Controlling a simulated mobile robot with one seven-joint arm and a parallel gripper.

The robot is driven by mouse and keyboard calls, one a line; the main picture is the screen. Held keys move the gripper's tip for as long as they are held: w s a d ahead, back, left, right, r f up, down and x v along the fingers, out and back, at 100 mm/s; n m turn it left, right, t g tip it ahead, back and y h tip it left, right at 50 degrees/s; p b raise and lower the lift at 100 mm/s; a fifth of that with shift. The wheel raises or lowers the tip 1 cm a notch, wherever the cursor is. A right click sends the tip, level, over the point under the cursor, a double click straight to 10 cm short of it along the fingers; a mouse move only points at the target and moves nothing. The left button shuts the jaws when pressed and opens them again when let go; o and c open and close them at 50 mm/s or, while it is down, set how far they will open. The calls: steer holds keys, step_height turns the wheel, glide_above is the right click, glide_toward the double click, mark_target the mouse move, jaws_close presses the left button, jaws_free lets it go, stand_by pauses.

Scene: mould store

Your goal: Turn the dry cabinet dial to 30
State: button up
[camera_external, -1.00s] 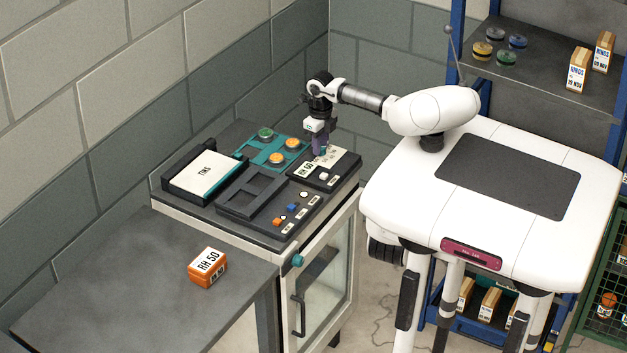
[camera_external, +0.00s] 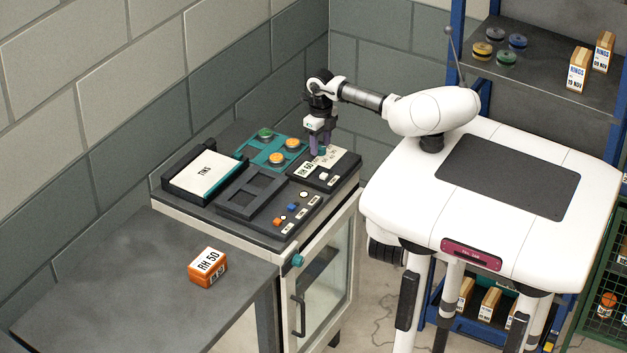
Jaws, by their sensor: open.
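The dry cabinet (camera_external: 322,243) has a glass door and a dark top. A dark panel (camera_external: 345,172) with white printed labels sits at the top's back right. One label (camera_external: 304,171) seems to read RH 50. My gripper (camera_external: 321,153) points down over the far part of this panel, its purple fingers apart. A small teal piece, perhaps the dial (camera_external: 322,152), shows between the fingertips. Whether the fingers touch it, and what it is set to, I cannot tell. A small pale knob (camera_external: 322,176) sits nearer the panel's front edge.
A switch strip (camera_external: 283,222) lies in front.

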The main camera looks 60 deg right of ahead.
mark_target(320, 147)
step_height(320, 147, up, 13)
steer(key=b, duration=0.1)
steer(key=shift+r, duration=0.15)
stand_by(0.5)
